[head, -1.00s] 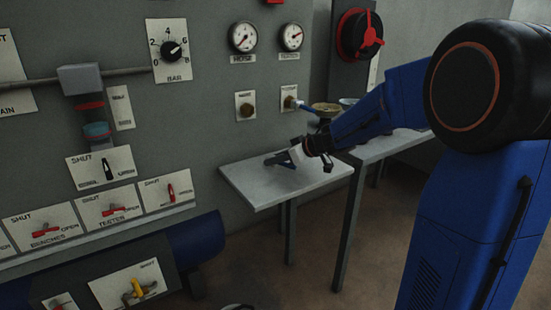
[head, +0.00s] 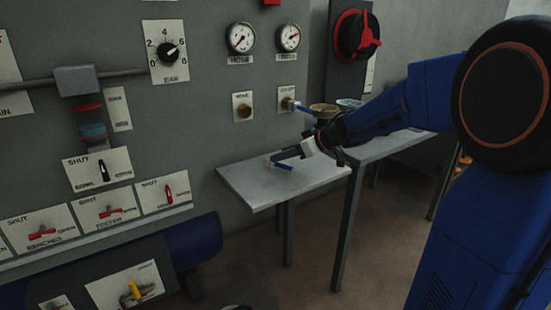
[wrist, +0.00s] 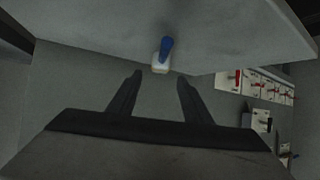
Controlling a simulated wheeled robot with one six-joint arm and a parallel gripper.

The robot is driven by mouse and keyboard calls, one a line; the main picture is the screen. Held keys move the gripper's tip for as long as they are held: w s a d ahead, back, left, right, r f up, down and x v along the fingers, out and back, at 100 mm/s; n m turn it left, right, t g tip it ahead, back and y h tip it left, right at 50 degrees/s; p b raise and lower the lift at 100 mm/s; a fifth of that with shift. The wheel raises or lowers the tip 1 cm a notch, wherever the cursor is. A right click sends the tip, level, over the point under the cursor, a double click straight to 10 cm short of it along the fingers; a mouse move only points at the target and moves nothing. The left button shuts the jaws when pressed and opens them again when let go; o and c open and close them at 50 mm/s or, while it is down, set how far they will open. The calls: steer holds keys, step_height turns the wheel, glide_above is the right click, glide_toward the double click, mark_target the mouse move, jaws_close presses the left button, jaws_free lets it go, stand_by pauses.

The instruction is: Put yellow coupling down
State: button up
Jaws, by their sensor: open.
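A small coupling with a pale cream end (head: 267,161) and a blue end (head: 284,166) lies on the grey shelf (head: 255,192) below the gauges. No clearly yellow coupling shows; this pale piece is the nearest match. In the wrist view its blue part (wrist: 166,47) and whitish block (wrist: 160,68) sit just beyond the fingertips. My gripper (head: 276,156) is open and empty at the shelf, beside the coupling on its right. In the wrist view the two dark fingers of my gripper (wrist: 159,78) stand apart with nothing between them.
Another blue-ended fitting (head: 304,108) sticks out of a panel socket above the shelf. Bowls (head: 324,109) stand on the bench at right. The panel carries gauges (head: 241,38), a red wheel (head: 366,36) and red switches (head: 110,212). The shelf's front is bare.

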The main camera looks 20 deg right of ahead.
steer(key=s+d+r+m+t+h, duration=0.2)
steer(key=d+r+t+h, duration=0.15)
steer(key=r, duration=0.25)
steer(key=s+d+r+m+t+h, duration=0.1)
steer(key=s+d+r+t+h, duration=0.15)
steer(key=d+r, duration=0.2)
steer(key=s+d+m+g+h, duration=0.1)
steer(key=s+d+m+h, duration=0.35)
steer(key=s, duration=0.35)
steer(key=s+a+f+g+y, duration=0.1)
steer(key=s+a+f+g, duration=0.3)
steer(key=s+f, duration=0.5)
steer(key=s+a+f+g+y, duration=0.1)
steer(key=s+a+f+g, duration=0.4)
steer(key=s+f, duration=0.5)
steer(key=s, duration=0.8)
steer(key=shift+m+y, duration=0.35)
steer(key=shift+c, duration=0.3)
